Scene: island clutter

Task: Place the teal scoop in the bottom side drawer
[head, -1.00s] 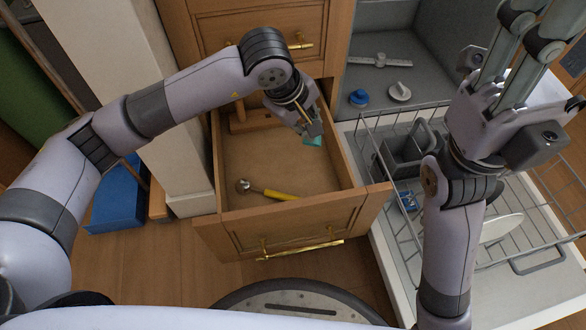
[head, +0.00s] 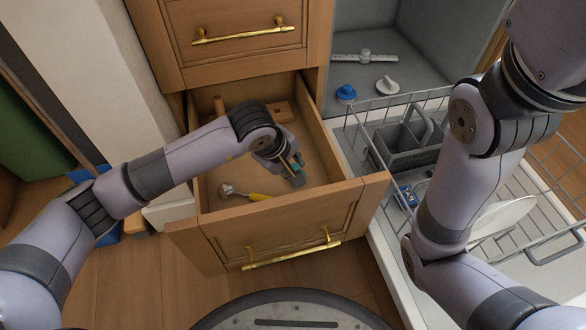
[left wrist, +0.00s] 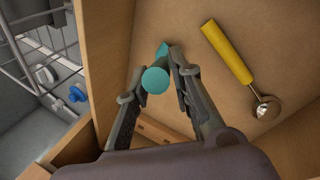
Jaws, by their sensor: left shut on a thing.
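The open wooden drawer (head: 345,198) is pulled out below another drawer front. My left gripper (head: 293,176) is over the drawer's inside, toward its right side. In the left wrist view its fingers (left wrist: 158,72) are shut on the teal scoop (left wrist: 155,80), whose rounded end shows between them. A pointed teal part shows just beyond. In the head view the scoop is mostly hidden by the gripper. I cannot tell whether it touches the drawer floor. My right arm rises at the right, with its gripper outside the picture.
A yellow-handled metal scoop (head: 244,193) lies in the drawer, also seen in the left wrist view (left wrist: 228,52). A wooden piece (head: 275,110) lies at the drawer's back. The pulled-out dishwasher rack (head: 358,140) with a grey basket (head: 400,150) stands close on the right.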

